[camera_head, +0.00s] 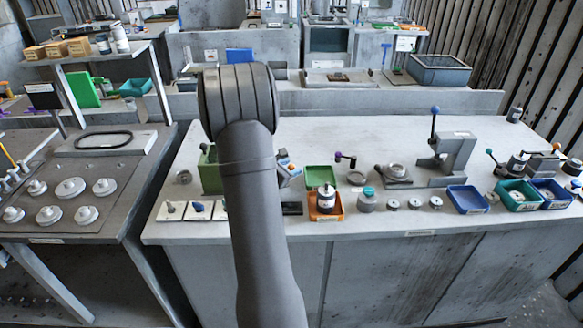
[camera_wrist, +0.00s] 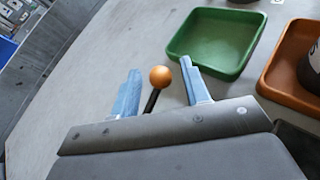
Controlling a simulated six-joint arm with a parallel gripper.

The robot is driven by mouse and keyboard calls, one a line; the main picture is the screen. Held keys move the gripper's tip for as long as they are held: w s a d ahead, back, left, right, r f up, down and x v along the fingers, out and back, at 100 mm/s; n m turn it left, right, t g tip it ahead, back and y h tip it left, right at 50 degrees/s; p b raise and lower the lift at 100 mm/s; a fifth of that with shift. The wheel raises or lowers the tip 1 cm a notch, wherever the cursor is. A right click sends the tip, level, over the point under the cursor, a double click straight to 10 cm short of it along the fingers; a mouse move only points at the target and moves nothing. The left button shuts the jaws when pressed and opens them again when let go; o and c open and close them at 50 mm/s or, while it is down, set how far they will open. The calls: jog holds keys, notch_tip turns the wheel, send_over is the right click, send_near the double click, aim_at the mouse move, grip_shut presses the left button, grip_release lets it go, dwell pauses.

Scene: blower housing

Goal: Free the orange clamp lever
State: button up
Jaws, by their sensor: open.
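The orange clamp lever shows in the wrist view as an orange ball knob (camera_wrist: 160,77) on a short dark rod (camera_wrist: 152,101). The knob sits between the two blue fingers of my gripper (camera_wrist: 158,72), with a visible gap on each side. My gripper is open and holds nothing. The lower rod and whatever the lever clamps are hidden behind the gripper body. In the head view my gripper (camera_head: 289,170) is low over the bench, partly covered by my arm, and the lever cannot be made out clearly there.
A green tray (camera_wrist: 217,40) and an orange tray (camera_wrist: 276,78) lie just right of the lever. A dark-knobbed lever (camera_head: 347,159) and a tall blue-knobbed press (camera_head: 452,150) stand farther right. The bench top (camera_head: 360,132) behind them is clear.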

jog(key=shift+w+d+f, duration=0.2)
jog(key=shift+w+d, duration=0.2)
grip_shut()
jog(key=shift+w+a+n+t+y, duration=0.1)
jog(key=shift+w+n+t+y, duration=0.35)
jog(key=shift+n+y, duration=0.3)
jog(key=shift+w+a+n+t+y, duration=0.1)
jog(key=shift+w+n+t+y, duration=0.3)
jog(key=shift+n+y, duration=0.3)
jog(key=shift+w+a+n+t+y, duration=0.2)
jog(key=shift+w+n+t+y, duration=0.15)
jog(key=shift+n+y, duration=0.4)
jog(key=shift+w+a+n+t+y, duration=0.15)
jog(key=shift+w+n+t+y, duration=0.2)
jog(key=shift+n+y, duration=0.35)
jog(key=shift+w+a+y, duration=0.1)
jog(key=shift+y, duration=0.2)
